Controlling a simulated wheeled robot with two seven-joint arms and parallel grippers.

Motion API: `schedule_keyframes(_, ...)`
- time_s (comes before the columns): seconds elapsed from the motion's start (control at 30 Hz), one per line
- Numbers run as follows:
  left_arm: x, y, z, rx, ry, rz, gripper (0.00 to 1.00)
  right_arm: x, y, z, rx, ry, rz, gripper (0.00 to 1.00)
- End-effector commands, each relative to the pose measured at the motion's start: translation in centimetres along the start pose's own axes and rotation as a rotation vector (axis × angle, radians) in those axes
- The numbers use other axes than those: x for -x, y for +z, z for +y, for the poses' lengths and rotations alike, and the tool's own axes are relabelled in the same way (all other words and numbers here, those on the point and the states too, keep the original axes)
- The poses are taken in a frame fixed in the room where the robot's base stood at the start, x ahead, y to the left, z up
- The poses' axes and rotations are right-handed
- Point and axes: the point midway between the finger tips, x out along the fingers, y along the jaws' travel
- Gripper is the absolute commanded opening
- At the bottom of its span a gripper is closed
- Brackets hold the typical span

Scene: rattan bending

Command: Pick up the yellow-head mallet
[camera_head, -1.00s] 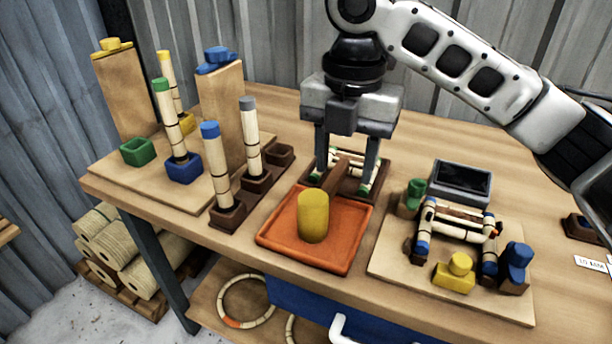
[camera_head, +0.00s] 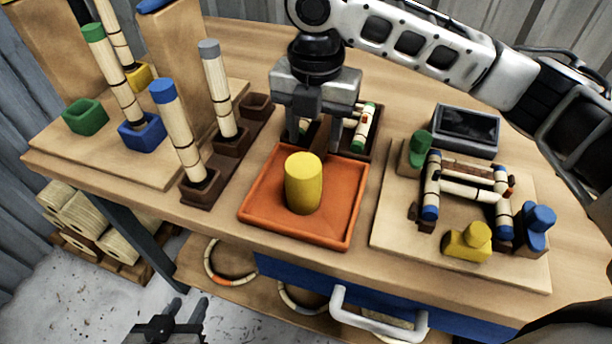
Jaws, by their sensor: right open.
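The mallet's yellow head (camera_head: 304,183) rests on the orange tray (camera_head: 259,206). Its brown handle (camera_head: 318,136) points back from the head, beyond the tray's far edge. My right gripper (camera_head: 315,143) points down over the handle. Its fingers are open and stand on either side of the handle; whether one touches it I cannot tell. The fingertips are partly hidden. My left gripper (camera_head: 184,307) is low at the bottom edge, in front of the table, with its fingers apart and nothing between them.
A dark tray with short rattan pieces (camera_head: 365,127) lies behind the orange tray. Upright rattan poles (camera_head: 178,130) in holders stand to the left. A board with a rattan frame and coloured clamps (camera_head: 467,243) lies to the right. A drawer handle (camera_head: 378,318) juts out below.

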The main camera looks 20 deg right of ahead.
Motion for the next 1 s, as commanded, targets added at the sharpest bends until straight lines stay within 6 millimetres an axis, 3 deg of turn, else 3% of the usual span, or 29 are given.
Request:
schedule_keyframes(0.4,-0.1,-0.2,0.0,0.001,0.0,0.008,0.36,-4.9,-0.9,-0.7,-0.001,-0.002,0.0,0.47)
schedule_keyframes(0.67,-0.1,-0.2,0.0,0.001,0.001,0.008,0.36,-5.3,-0.8,-0.7,0.0,0.0,-0.001,0.47)
schedule_keyframes(0.7,-0.1,-0.2,0.0,0.001,0.001,0.008,0.36,-5.3,-0.8,-0.7,0.0,0.0,-0.001,0.45)
schedule_keyframes(0.87,-0.1,-0.2,0.0,0.002,0.0,0.007,0.36,-5.3,-0.9,-0.7,0.0,0.0,-0.001,0.0)
schedule_keyframes(1.0,-0.1,-0.2,0.0,0.002,0.0,0.007,0.36,-5.2,-0.8,-0.7,0.001,0.002,-0.001,0.0)
